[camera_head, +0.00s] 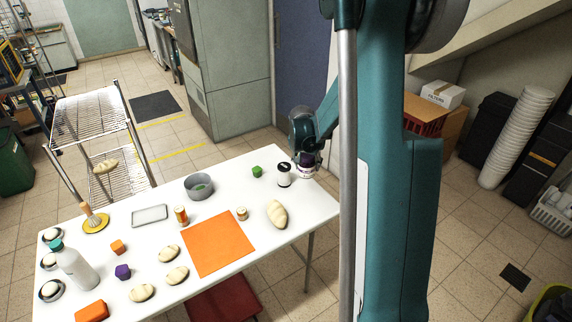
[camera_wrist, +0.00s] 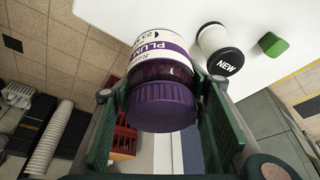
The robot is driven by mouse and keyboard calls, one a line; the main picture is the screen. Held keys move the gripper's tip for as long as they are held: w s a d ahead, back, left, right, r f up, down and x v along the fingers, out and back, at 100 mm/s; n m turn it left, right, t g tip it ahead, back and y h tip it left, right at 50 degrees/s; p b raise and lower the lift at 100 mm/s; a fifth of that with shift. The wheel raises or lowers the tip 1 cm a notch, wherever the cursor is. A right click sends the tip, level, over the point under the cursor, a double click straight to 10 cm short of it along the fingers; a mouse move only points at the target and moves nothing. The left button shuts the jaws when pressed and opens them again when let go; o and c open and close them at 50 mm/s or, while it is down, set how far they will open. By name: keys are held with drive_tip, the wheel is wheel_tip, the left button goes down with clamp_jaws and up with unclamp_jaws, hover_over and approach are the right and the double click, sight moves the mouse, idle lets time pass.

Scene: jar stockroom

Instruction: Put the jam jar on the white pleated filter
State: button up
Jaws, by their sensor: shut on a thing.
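The jam jar (camera_wrist: 163,68) has a purple lid and a white and purple label reading "PLUM". My gripper (camera_wrist: 160,100) is shut on it, with one green finger on each side in the wrist view. In the head view the jar (camera_head: 305,170) hangs below my gripper (camera_head: 306,150) at the table's far right end, lid up. I cannot tell whether its base touches the table.
A white jar with a black lid (camera_head: 284,178) stands just left of the held jar, and a green block (camera_head: 257,171) is beyond it. A grey bowl (camera_head: 199,187), an orange mat (camera_head: 218,243) and several bread rolls are on the white table (camera_head: 320,203).

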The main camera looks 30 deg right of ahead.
wheel_tip(320, 180, up, 8)
drive_tip(key=n+p, duration=0.2)
drive_tip(key=p, duration=0.5)
hover_over(285, 163)
drive_tip(key=shift+w+d+r+t+y, duration=0.1)
drive_tip(key=shift+d+r+t+y, duration=0.1)
drive_tip(key=shift+t+y, duration=0.15)
drive_tip(key=shift+f, duration=0.15)
drive_tip(key=shift+f+b, duration=0.45)
drive_tip(key=shift+f, duration=2.55)
drive_tip(key=shift+f, duration=0.1)
drive_tip(key=shift+f, duration=1.75)
drive_tip(key=shift+f+b, duration=0.15)
drive_tip(key=shift+b, duration=0.15)
drive_tip(key=o, duration=1.2)
drive_tip(key=shift+o, duration=0.2)
drive_tip(key=shift+r, duration=0.2)
drive_tip(key=p+v, duration=0.1)
drive_tip(key=v, duration=1.1)
